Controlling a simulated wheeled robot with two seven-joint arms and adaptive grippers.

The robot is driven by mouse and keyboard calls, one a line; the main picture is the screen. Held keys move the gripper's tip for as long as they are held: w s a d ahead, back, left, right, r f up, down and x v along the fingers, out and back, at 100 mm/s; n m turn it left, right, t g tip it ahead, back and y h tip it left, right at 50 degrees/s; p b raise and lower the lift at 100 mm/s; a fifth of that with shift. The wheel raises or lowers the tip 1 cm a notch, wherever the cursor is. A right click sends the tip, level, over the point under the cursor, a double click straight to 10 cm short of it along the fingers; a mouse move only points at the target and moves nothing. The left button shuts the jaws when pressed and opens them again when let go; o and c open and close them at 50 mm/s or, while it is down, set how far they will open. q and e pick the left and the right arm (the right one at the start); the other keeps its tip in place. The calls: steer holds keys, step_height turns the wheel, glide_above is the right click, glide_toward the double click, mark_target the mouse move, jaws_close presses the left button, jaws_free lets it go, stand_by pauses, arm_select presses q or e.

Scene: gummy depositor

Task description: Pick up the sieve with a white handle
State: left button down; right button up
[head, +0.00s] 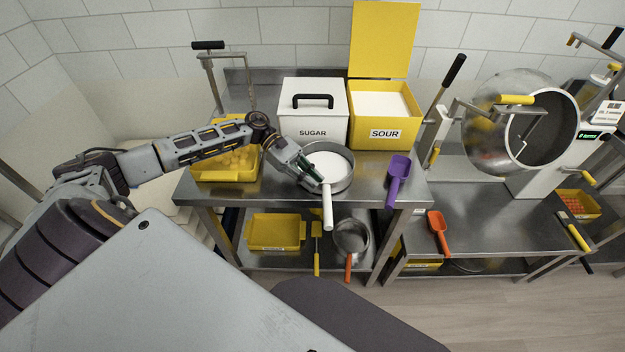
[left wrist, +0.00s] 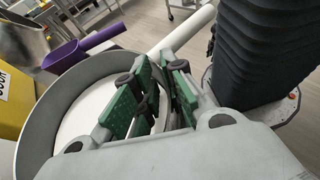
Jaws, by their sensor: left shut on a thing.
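The sieve (head: 345,186) with a white handle (head: 328,208) is on the steel table at its front edge, the handle pointing toward me past the edge. Its round grey rim (left wrist: 45,118) and white inside also show in the left wrist view, with the white handle (left wrist: 182,32) leading away. My left gripper (head: 314,178) reaches in from the left, its green finger pads (left wrist: 155,98) shut on the sieve's rim, on the left side near the handle. I cannot tell whether the sieve is off the table. My right gripper is not in view.
A white SUGAR box (head: 313,105) and an open yellow SOUR bin (head: 385,120) stand behind the sieve. A purple scoop (head: 398,180) lies to its right, a yellow tray (head: 225,173) to its left. Another sieve with an orange handle (head: 348,265) is on the lower shelf.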

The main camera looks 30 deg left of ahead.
arm_select(q)
step_height(320, 180, up, 11)
steer(key=b, duration=0.1)
steer(key=s+d, duration=0.5)
steer(key=s, duration=0.3)
steer(key=s+d+p, duration=0.1)
steer(key=s+d, duration=0.4)
steer(key=s, duration=0.3)
steer(key=shift+s+d, duration=0.2)
steer(key=shift+s, duration=0.2)
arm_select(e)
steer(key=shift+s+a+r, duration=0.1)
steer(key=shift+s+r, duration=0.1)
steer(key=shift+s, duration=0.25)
